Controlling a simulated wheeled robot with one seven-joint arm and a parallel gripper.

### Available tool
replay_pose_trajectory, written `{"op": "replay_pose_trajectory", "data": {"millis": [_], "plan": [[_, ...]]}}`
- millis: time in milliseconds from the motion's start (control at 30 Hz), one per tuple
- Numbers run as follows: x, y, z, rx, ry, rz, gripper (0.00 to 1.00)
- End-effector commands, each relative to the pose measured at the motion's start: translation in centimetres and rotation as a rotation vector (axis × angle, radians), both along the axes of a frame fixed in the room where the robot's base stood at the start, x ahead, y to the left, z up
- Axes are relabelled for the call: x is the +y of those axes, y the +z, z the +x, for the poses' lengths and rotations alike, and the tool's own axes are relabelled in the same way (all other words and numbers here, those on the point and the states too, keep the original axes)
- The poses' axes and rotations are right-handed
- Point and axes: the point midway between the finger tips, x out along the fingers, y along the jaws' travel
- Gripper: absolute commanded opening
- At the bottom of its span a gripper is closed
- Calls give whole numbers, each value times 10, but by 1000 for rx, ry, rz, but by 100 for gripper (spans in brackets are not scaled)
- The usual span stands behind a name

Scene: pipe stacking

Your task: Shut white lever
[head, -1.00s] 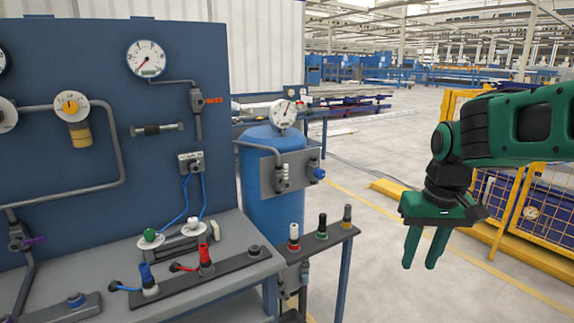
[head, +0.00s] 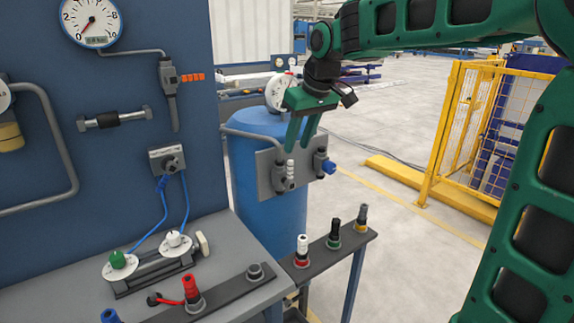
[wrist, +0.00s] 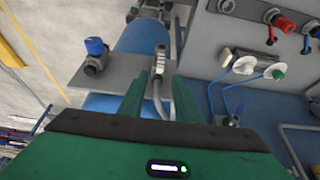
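The white lever (head: 290,173) is on a valve on the grey plate (head: 264,172) at the front of the blue tank (head: 262,128). It stands roughly upright in the head view. In the wrist view the white lever (wrist: 161,54) shows just beyond the fingertips, in line with the gap between them. My gripper (head: 298,149) points down, just above the lever in the head view. Its two green fingers are apart, with nothing between them that I can see held. In the wrist view the gripper (wrist: 160,78) is also open; contact with the lever cannot be told.
A blue-handled valve (head: 328,166) sits on the plate's right. A gauge (head: 280,93) and a bent grey pipe (head: 250,134) are close to my gripper. A narrow shelf (head: 318,262) with several coloured connectors stands below. The blue panel (head: 110,190) rises at left.

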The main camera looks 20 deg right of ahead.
Motion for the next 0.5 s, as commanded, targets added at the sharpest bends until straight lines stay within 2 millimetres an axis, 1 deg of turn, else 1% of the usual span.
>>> {"op": "replay_pose_trajectory", "data": {"millis": [300, 500], "plan": [[6, -53, 19, 6, -1, -1, 30], [9, -77, 29, 4, -2, -1, 30]]}}
